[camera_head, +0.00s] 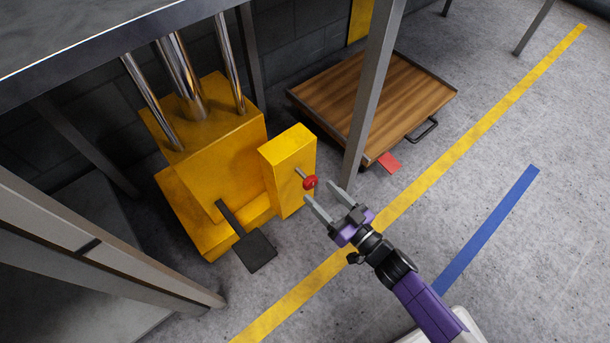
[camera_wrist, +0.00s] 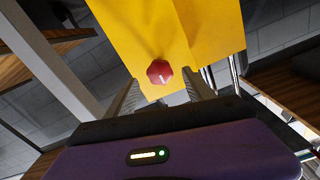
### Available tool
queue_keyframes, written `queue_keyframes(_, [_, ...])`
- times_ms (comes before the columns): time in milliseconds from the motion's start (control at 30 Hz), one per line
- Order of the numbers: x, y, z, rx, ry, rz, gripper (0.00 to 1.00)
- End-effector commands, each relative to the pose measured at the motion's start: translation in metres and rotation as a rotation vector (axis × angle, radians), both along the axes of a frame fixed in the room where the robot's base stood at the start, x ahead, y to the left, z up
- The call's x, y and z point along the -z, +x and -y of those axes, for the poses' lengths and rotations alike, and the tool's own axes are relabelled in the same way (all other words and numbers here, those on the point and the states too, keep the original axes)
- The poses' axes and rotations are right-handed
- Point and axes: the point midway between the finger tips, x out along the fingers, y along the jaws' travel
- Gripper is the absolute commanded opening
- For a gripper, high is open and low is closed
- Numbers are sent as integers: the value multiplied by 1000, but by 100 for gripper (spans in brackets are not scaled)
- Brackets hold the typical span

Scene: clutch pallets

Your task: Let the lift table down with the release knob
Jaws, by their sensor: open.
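The release knob (camera_head: 310,182) is a small red knob on a short rod at the front of a yellow box (camera_head: 287,160). The box is part of the yellow lift table base (camera_head: 205,145), with shiny metal columns rising to a raised table top (camera_head: 90,40). My gripper (camera_head: 320,198) is open, its two fingers pointing at the knob from the front right. In the wrist view the red knob (camera_wrist: 160,72) shows between and beyond the fingertips, against the yellow box (camera_wrist: 170,35). No contact with the knob is visible.
A black foot pedal (camera_head: 248,243) sticks out low at the front of the base. A grey post (camera_head: 372,95) stands right of the box. The floor (camera_head: 440,200) to the right is clear, with yellow and blue lines.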

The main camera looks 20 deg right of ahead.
Motion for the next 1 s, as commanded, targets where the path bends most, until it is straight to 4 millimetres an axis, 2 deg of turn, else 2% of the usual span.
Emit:
queue_keyframes(500, [1,65,-18,-2,2,1,62])
queue_keyframes(667, [0,72,-20,1,2,-1,62])
queue_keyframes(900, [0,73,-20,1,2,-1,62])
queue_keyframes(1000, [0,73,-19,1,2,-1,42])
